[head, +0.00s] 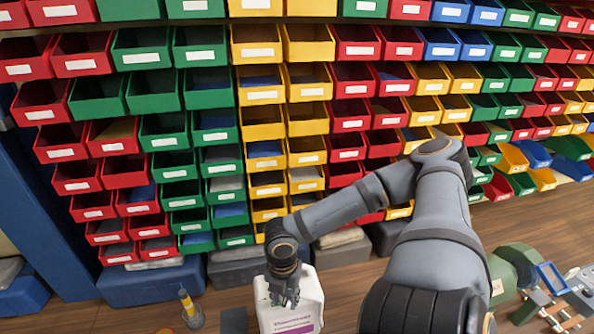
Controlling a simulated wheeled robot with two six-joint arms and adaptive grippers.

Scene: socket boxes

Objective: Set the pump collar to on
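A white bottle (308,309) with a purple-printed label stands at the bottom centre. My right gripper (284,297) points down over the top of this bottle, in front of it in the picture. The pump and its collar are hidden behind the gripper, so the collar's setting cannot be seen. I cannot tell whether the fingers are open, shut or touching the bottle. My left gripper is out of view.
Rows of red, green, yellow and blue bins (262,123) fill the wall behind. A grey item with a yellow top (188,303) stands left of the bottle. Green equipment (515,268) and a blue frame (553,278) are at the lower right.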

